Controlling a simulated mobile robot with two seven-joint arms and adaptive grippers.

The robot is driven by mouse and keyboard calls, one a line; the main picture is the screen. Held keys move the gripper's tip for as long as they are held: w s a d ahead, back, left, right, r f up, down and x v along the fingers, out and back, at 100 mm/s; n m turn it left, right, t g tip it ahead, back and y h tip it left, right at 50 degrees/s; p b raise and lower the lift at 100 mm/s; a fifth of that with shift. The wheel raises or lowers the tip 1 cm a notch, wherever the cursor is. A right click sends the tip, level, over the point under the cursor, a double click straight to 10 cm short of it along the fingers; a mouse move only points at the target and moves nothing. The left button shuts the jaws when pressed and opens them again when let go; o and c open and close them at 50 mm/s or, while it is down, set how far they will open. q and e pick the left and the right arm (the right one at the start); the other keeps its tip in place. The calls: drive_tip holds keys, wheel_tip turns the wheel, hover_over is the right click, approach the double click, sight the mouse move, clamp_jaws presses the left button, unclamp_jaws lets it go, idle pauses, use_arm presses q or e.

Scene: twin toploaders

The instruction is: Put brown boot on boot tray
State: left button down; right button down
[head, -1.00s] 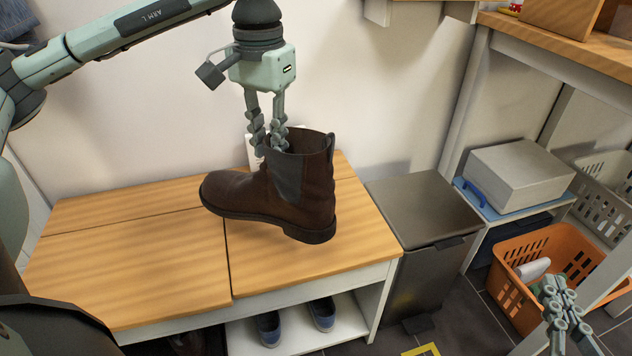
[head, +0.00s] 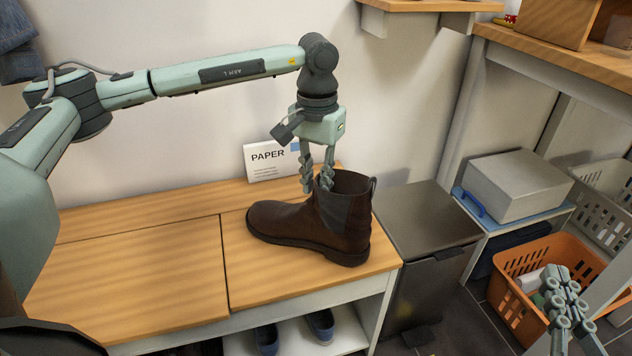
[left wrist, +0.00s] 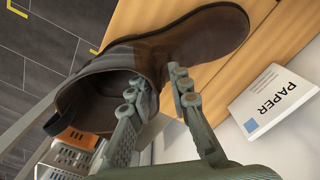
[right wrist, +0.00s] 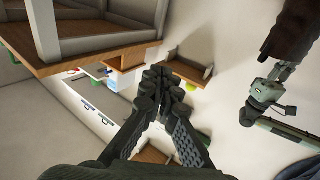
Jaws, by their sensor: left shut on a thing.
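The brown boot (head: 300,228) is upright at the right end of the wooden bench, toe to the left. I cannot tell whether its sole touches the bench top. My left gripper (head: 317,184) is shut on the boot's upper rim, one finger inside the shaft and one outside. The left wrist view shows the fingers (left wrist: 155,92) gripping the shaft wall of the boot (left wrist: 165,52). The boot also shows at the upper right of the right wrist view (right wrist: 288,32). My right gripper (head: 563,280) is shut and empty at the lower right. I cannot make out a boot tray.
The bench (head: 130,270) has free top to the left of the boot. A PAPER box (head: 268,162) stands behind it. Blue shoes (head: 320,326) sit on the shelf below. A dark bin (head: 425,220) adjoins the bench; an orange basket (head: 515,262) is farther right.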

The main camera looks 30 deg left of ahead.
use_arm(q)
drive_tip(key=c, duration=1.4)
unclamp_jaws()
